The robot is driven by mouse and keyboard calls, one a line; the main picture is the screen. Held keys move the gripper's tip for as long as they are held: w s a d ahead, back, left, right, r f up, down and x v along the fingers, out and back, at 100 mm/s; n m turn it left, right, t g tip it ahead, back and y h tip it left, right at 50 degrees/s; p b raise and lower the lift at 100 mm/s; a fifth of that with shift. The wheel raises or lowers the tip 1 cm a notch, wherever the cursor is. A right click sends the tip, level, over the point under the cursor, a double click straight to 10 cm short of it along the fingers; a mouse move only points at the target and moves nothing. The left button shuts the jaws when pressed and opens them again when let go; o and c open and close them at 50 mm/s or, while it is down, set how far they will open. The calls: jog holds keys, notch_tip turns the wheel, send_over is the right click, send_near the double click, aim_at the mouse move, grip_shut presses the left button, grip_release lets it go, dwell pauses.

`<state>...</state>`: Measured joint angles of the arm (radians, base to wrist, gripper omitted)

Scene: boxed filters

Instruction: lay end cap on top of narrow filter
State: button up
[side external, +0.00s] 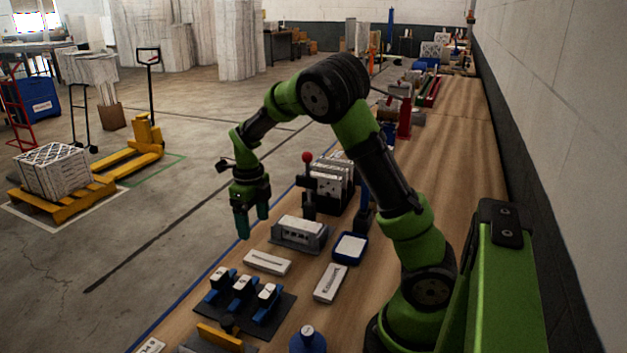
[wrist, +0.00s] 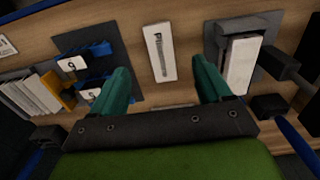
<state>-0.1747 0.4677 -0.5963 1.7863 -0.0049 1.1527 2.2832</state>
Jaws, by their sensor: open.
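My gripper (side external: 252,222) is open and empty, with teal fingers pointing down above the bench's left edge. In the wrist view my gripper (wrist: 160,70) has its fingers wide apart. A flat white piece with a dark printed strip (wrist: 160,50) shows between and beyond them, and lies on the bench in the side view (side external: 267,262). A similar white piece (side external: 330,283) lies to its right. A grey holder (side external: 280,238) contains a white-topped block, also seen in the wrist view (wrist: 242,62). I cannot tell which of these are the end cap and narrow filter.
Blue clamps (side external: 242,286) stand on a dark mat (side external: 262,325). A blue tray (side external: 339,254) with white contents sits right of the grey holder. A red-knobbed device (side external: 307,158) stands behind. Bare bench shows between the white pieces.

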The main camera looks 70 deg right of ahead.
aim_at(257, 257)
notch_tip(257, 257, down, 10)
jog(key=shift+a, duration=0.1)
jog(key=c, duration=1.2)
jog(key=shift+r, duration=0.15)
